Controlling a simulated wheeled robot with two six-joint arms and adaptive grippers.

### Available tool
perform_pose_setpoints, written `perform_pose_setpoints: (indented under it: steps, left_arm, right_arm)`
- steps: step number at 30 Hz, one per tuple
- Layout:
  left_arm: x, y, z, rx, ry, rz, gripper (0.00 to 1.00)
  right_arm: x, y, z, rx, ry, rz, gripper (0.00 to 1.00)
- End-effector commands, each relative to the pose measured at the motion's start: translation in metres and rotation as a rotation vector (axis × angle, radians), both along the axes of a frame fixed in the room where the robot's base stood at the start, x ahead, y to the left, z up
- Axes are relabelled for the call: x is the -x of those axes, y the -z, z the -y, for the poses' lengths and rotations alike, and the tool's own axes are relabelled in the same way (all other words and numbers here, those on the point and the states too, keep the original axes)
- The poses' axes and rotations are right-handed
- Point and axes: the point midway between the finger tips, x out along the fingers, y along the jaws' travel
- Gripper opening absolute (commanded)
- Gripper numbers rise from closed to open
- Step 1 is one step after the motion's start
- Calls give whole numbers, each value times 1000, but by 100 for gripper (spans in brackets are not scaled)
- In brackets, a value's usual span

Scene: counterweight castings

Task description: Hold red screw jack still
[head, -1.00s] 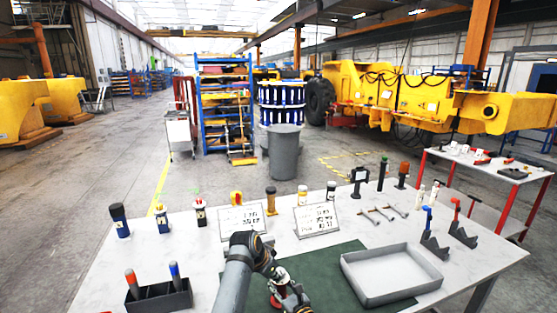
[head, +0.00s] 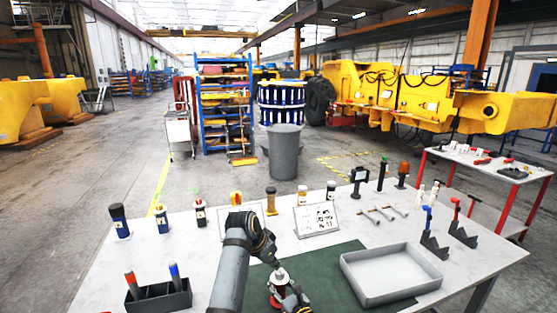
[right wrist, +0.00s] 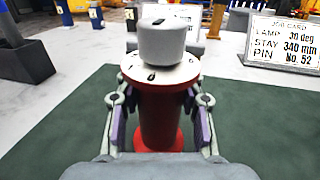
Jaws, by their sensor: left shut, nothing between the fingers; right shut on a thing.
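The red screw jack (right wrist: 163,115) stands upright on the green mat in the right wrist view. It has a red body, a pale disc with dark marks and a light grey cap (right wrist: 162,40) on top. My right gripper (right wrist: 160,118) is shut around its red body, one finger on each side. In the head view the jack (head: 274,291) shows partly at the bottom middle, with my right gripper (head: 290,298) at it. My left gripper (head: 274,263) is shut and empty, just above the jack's cap; its fingertips are small and hard to make out.
A dark holder (head: 160,299) with red and blue-topped tools stands at left. Two cards (head: 316,219) stand behind; the one in the right wrist view (right wrist: 284,42) carries printed values.

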Motion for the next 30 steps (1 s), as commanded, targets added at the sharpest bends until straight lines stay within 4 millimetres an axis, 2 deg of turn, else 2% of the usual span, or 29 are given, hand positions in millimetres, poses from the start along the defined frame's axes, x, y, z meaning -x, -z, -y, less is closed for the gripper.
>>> perform_pose_setpoints:
  steps: [5, 6, 12, 23, 30]
  left_arm:
    - [0, 0, 0, 0, 0, 0, 0]
    - [0, 1, 0, 0, 0, 0, 0]
    - [0, 1, 0, -1, 0, -1, 0]
    - [0, 1, 0, -1, 0, -1, 0]
    - [0, 1, 0, -1, 0, -1, 0]
  right_arm:
    - [0, 0, 0, -2, 0, -1, 0]
    - [0, 0, 0, -2, 0, -1, 36]
    - [0, 0, 0, -1, 0, 0, 63]
    - [1, 1, 1, -1, 0, 0, 64]
    - [19, 2, 10, -1, -1, 0, 64]
